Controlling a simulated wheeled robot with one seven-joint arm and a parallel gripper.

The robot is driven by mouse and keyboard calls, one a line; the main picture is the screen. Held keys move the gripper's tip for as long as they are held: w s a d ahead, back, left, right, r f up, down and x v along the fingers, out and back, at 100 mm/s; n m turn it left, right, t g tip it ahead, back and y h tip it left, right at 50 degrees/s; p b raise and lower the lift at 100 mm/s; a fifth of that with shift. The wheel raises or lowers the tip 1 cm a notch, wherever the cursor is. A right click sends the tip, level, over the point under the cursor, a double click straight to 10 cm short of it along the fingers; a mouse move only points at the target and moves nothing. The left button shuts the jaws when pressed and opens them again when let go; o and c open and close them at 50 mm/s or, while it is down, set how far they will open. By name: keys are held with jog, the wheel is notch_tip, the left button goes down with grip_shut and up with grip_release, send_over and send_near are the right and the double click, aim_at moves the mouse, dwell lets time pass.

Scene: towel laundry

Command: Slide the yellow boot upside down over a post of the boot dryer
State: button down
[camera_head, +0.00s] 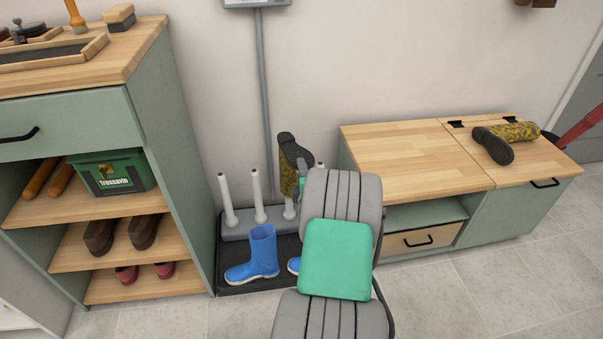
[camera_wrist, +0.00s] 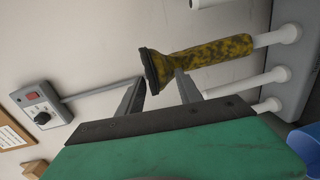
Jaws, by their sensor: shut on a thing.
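A yellow boot with dark mottling (camera_head: 287,181) is upside down at the boot dryer (camera_head: 241,228), its dark sole up. In the wrist view the boot (camera_wrist: 215,52) has its open end around a white post (camera_wrist: 272,38), whose lower part shows bare above the base. My gripper (camera_wrist: 160,78) is shut on the foot part of the boot, one finger on each side. In the head view my arm hides most of the gripper. A second yellow boot (camera_head: 515,131) lies on its side on the bench at right.
Other bare white posts (camera_head: 258,197) stand beside the held boot. A blue boot (camera_head: 257,254) stands on the dark tray before the dryer, another partly hidden by my arm. A shelf unit (camera_head: 185,150) is at left, a bench (camera_head: 410,160) at right. A control box (camera_wrist: 42,107) hangs on the wall.

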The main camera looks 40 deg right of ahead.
notch_tip(320, 180, down, 8)
jog(key=b, duration=0.2)
jog(key=shift+r, duration=0.2)
dwell(0.3)
jog(key=c, duration=0.7)
grip_release()
jog(key=shift+f, duration=0.1)
